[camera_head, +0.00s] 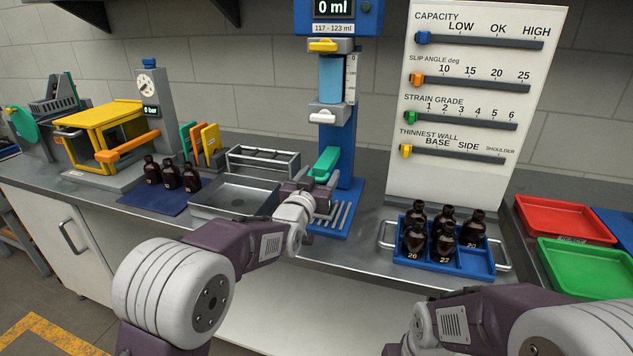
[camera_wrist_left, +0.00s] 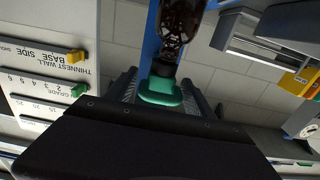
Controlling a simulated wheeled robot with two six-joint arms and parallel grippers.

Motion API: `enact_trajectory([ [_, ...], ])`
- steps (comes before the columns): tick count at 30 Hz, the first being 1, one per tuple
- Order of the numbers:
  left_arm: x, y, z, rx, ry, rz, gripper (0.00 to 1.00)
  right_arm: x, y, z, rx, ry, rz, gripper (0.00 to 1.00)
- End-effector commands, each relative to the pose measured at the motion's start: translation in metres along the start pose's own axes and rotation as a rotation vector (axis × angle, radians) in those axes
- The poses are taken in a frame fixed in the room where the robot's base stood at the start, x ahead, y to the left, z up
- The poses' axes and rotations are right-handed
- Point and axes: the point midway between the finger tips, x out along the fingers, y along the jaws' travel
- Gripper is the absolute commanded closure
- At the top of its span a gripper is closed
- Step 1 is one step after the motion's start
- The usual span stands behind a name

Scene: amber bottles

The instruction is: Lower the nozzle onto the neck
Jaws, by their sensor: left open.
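The filling stand (camera_head: 345,150) is a blue column with a blue-filled cylinder (camera_head: 331,80). A teal handle (camera_head: 325,163) sticks out low on its front. My left gripper (camera_head: 318,186) is at that handle. In the left wrist view, which is upside down, the open fingers (camera_wrist_left: 160,88) stand on either side of the teal handle (camera_wrist_left: 160,92). A dark amber bottle (camera_wrist_left: 181,22) appears beyond it, its neck end toward the handle. Whether nozzle and neck touch is hidden. The bottle is masked by my gripper in the head view. My right gripper is out of view.
Dark bottles (camera_head: 444,239) stand in a blue rack (camera_head: 478,262) on the right. Several more (camera_head: 170,176) stand on a blue mat (camera_head: 155,202) at left. A metal tray (camera_head: 235,190) is left of the stand. A gauge board (camera_head: 470,125) rises behind the rack.

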Motion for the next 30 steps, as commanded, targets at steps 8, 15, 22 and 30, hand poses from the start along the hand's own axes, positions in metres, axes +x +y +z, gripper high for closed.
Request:
enact_trajectory([
  [8,-0.046,0.001,0.001,0.0,0.0,0.001,0.39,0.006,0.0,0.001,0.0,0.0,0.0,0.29],
  [15,-0.078,0.001,0.001,0.001,0.0,0.001,0.39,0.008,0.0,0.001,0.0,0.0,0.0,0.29],
  [22,-0.085,0.001,0.001,0.001,-0.002,0.001,0.39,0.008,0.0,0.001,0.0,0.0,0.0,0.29],
  [30,-0.085,0.001,0.001,0.001,-0.002,0.001,0.39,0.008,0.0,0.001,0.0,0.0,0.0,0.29],
])
